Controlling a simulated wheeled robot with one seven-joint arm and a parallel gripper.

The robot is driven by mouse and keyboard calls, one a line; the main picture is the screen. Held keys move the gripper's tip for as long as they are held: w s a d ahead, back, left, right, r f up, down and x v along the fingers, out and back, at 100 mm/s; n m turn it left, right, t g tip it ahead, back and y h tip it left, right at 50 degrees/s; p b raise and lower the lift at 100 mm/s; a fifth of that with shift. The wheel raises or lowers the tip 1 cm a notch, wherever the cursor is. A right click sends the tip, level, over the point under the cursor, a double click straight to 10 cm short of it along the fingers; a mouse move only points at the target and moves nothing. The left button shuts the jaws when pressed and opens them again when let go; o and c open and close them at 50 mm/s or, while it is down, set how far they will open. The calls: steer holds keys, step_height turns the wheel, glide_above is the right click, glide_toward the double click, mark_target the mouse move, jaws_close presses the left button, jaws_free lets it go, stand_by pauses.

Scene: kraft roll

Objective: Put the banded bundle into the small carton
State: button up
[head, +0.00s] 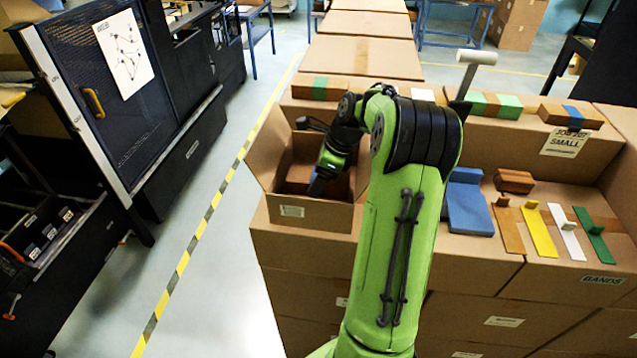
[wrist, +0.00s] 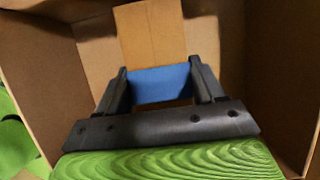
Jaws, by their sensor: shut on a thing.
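The small carton (head: 290,212) stands open on the bench of boxes at the left, with its flaps spread. My gripper (head: 318,184) reaches down inside it. In the wrist view my gripper (wrist: 159,68) is shut on the banded bundle (wrist: 160,84), whose blue band shows between the two dark fingers. A little brown shows under the band. The carton's brown walls (wrist: 225,50) surround the fingers in that view. Most of the bundle is hidden by the fingers and palm, and I cannot tell whether it touches the carton's floor.
Other banded bundles lie on the back boxes, with green bands (head: 495,104) and a blue band (head: 573,114). A blue block (head: 467,206), a brown piece (head: 514,181) and several coloured strips (head: 540,232) lie right of my arm. Open floor (head: 225,250) is at the left.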

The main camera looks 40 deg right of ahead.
steer(key=shift+f, duration=0.6)
steer(key=o, duration=1.3)
steer(key=shift+c, duration=0.2)
